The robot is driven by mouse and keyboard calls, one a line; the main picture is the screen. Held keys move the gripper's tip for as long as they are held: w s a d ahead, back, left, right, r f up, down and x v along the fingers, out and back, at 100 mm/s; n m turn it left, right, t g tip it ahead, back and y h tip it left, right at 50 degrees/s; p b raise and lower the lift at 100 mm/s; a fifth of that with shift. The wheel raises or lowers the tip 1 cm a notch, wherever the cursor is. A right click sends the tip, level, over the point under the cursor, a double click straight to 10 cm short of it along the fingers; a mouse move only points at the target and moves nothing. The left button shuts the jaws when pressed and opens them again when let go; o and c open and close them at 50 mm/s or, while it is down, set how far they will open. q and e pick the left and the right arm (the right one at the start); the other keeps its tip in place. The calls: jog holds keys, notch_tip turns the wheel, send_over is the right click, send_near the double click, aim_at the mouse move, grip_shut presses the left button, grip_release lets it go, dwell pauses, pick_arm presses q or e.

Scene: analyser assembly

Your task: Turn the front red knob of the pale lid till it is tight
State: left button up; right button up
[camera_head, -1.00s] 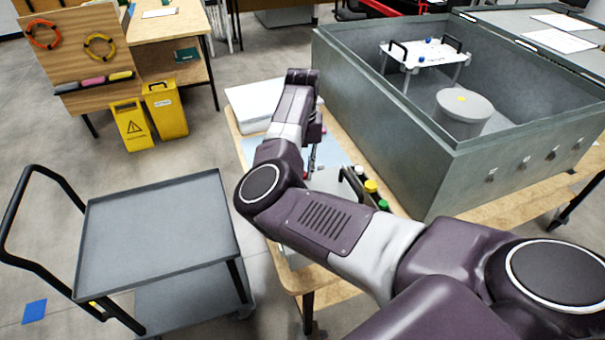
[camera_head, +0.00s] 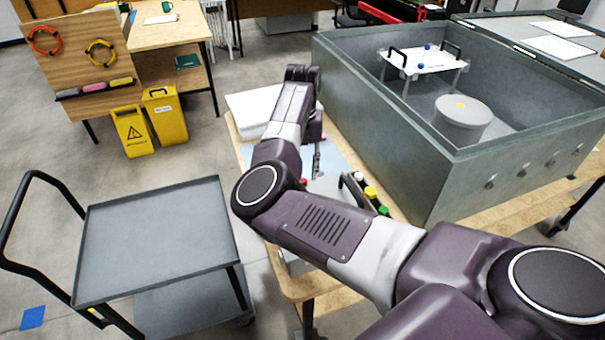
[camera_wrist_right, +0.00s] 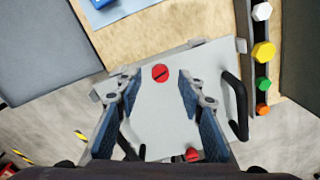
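The pale lid (camera_wrist_right: 160,112) lies flat below my right wrist, with a black handle (camera_wrist_right: 236,105) along its right side. One slotted red knob (camera_wrist_right: 160,73) is near the lid's top edge in the wrist view; another red knob (camera_wrist_right: 193,155) is near the bottom edge. My right gripper (camera_wrist_right: 159,78) is open above the lid. In that view the upper knob appears between its fingertips, with a gap on both sides; the height gap cannot be judged. In the head view my arm hides most of the lid (camera_head: 326,186). My left gripper is not in view.
A rail with white, yellow, green and orange caps (camera_wrist_right: 263,52) runs right of the lid. A large grey open box (camera_head: 400,130) stands to the right on the wooden table (camera_head: 480,219). A white box (camera_head: 250,108) is behind; a grey cart (camera_head: 160,240) stands left.

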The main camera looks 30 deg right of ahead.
aim_at(303, 179)
notch_tip(303, 179, up, 10)
dwell(0.3)
